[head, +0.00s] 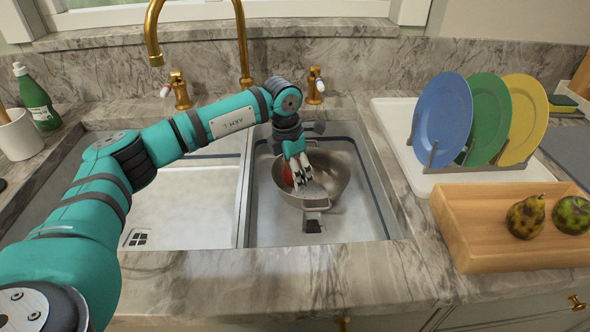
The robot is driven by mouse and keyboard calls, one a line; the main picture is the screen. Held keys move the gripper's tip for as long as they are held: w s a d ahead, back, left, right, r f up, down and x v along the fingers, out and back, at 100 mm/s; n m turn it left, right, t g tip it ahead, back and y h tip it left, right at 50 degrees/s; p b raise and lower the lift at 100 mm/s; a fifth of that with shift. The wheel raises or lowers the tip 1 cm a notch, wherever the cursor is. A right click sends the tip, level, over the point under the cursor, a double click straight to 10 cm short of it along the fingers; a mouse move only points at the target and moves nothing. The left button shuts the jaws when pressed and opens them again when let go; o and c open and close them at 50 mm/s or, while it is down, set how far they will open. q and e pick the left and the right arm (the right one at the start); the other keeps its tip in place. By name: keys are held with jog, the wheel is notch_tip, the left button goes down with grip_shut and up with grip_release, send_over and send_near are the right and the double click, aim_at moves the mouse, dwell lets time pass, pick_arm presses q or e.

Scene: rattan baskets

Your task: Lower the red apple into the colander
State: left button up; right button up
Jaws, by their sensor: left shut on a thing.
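The metal colander (338,172) stands in the right sink basin. My left gripper (298,182) points down over the left part of the colander, its fingers inside the rim as seen from here. It is shut on the red apple (287,174), which shows only as a red patch beside and behind the fingers. Most of the apple is hidden by the gripper. I cannot tell whether the apple touches the colander's bottom. My right gripper is not in view.
A brass faucet (153,35) arches behind the sink. The left basin (185,205) is empty. To the right stand a rack with blue (443,115), green and yellow plates and a wooden tray (470,225) with a pear and another fruit. A green bottle (37,100) stands at far left.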

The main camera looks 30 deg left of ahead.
pick_arm(q)
jog(key=shift+f+b, duration=1)
jog(key=shift+f, duration=0.65)
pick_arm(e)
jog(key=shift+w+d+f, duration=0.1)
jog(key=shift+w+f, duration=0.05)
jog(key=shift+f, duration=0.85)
pick_arm(q)
jog(key=o, duration=1.3)
jog(key=shift+r, duration=0.25)
jog(key=r, duration=0.5)
jog(key=s+r, duration=0.1)
jog(key=r, duration=0.1)
jog(key=shift+a+r, duration=0.2)
jog(key=shift+a, duration=0.2)
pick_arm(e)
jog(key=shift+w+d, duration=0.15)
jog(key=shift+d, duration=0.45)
